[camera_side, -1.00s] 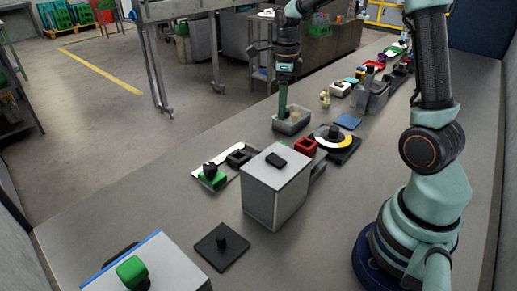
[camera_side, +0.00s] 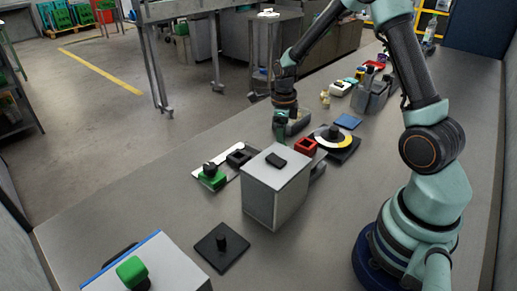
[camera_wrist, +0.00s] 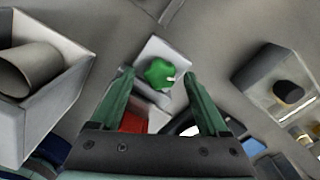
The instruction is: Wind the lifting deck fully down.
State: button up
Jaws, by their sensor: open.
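My gripper (camera_side: 280,134) is open behind the grey box in the side view. In the wrist view its two green fingers (camera_wrist: 160,77) are apart, with a green star-shaped knob (camera_wrist: 158,73) showing between and beyond them. The knob sits on a pale base (camera_wrist: 178,50). A red part (camera_wrist: 132,122) shows just below the knob, and in the side view it is a red square block (camera_side: 306,146). I cannot tell whether the fingers touch the knob. Which surface is the lifting deck, and its height, are not clear. The side view hides the knob.
The grey box (camera_side: 262,200) with a black top knob stands nearest my gripper. An open bin (camera_wrist: 40,117) holding a cylinder is at the left of the wrist view. A disc with a yellow and white ring (camera_side: 333,137) lies to the right.

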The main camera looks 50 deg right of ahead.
grip_shut()
